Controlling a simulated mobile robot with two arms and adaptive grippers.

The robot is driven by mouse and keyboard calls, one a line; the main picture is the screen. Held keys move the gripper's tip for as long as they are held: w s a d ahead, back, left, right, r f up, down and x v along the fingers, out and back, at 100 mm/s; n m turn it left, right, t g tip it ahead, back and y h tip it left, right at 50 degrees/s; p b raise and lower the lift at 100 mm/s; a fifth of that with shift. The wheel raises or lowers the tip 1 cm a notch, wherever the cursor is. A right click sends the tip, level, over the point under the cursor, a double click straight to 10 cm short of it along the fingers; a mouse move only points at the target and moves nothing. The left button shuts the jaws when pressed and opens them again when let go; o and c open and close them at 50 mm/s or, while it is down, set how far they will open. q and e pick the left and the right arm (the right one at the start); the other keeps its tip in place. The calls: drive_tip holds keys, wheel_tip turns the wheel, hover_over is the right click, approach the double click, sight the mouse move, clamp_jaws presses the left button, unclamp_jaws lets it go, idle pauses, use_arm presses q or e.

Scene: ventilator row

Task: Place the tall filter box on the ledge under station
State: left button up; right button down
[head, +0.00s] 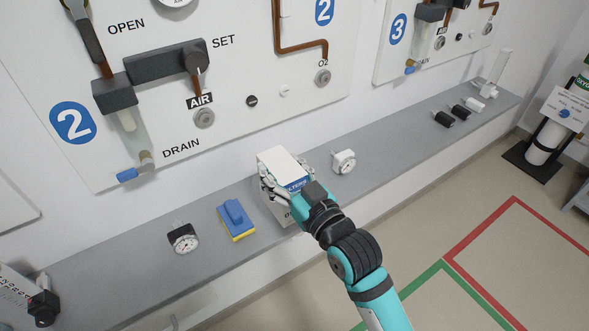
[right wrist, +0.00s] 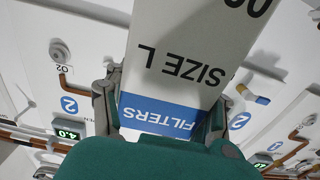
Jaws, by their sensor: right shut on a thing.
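The tall filter box (head: 281,161) is white with a blue "FILTERS" band, upright in front of the station 2 panel (head: 225,95). My right gripper (head: 285,185) is shut on it, with fingers on both sides. In the right wrist view the box (right wrist: 190,60) shows "SIZE L" between the fingers. The box is over the grey ledge (head: 385,160), near its front edge. I cannot tell whether its bottom touches the ledge; my gripper and arm hide part of it. My left gripper is not in view.
Several small fittings lie farther right. The ledge between is clear.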

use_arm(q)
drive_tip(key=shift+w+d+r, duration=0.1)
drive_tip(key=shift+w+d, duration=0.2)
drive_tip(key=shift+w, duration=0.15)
use_arm(e)
drive_tip(key=w+d+f, duration=0.2)
drive_tip(key=w, duration=0.3)
drive_tip(key=w+d+f, duration=0.2)
drive_tip(key=w+d, duration=0.1)
drive_tip(key=w, duration=0.2)
drive_tip(key=shift+w+f, duration=0.25)
drive_tip(key=shift+f, duration=0.05)
drive_tip(key=shift+c, duration=2.3)
unclamp_jaws()
drive_tip(key=shift+f, duration=0.15)
